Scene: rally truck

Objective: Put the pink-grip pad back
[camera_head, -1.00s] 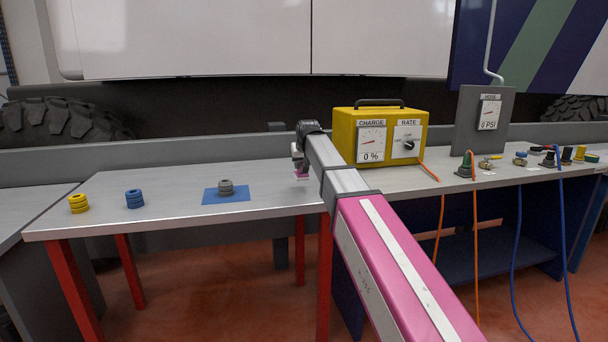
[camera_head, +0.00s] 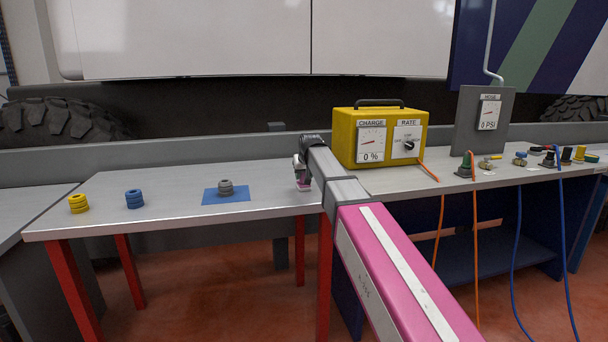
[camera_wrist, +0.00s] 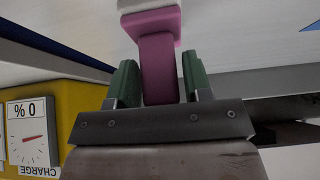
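The pink-grip pad shows in the wrist view as an upright pink grip (camera_wrist: 158,70) on a wider pink block, with a white part beyond it at the top edge. In the head view my gripper (camera_head: 302,177) is over the bench's right part, left of the yellow charger. The pink of the pad (camera_head: 304,187) shows just below it, close to the bench top. I cannot tell whether the pad touches the bench.
The bench (camera_head: 170,220) holds yellow rings (camera_head: 78,204), blue rings (camera_head: 134,199) and grey rings (camera_head: 226,188) on a blue mat (camera_head: 212,196). The yellow charger (camera_head: 378,137) reads 0 %. A grey hose panel (camera_head: 470,125) and several cabled connectors stand right.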

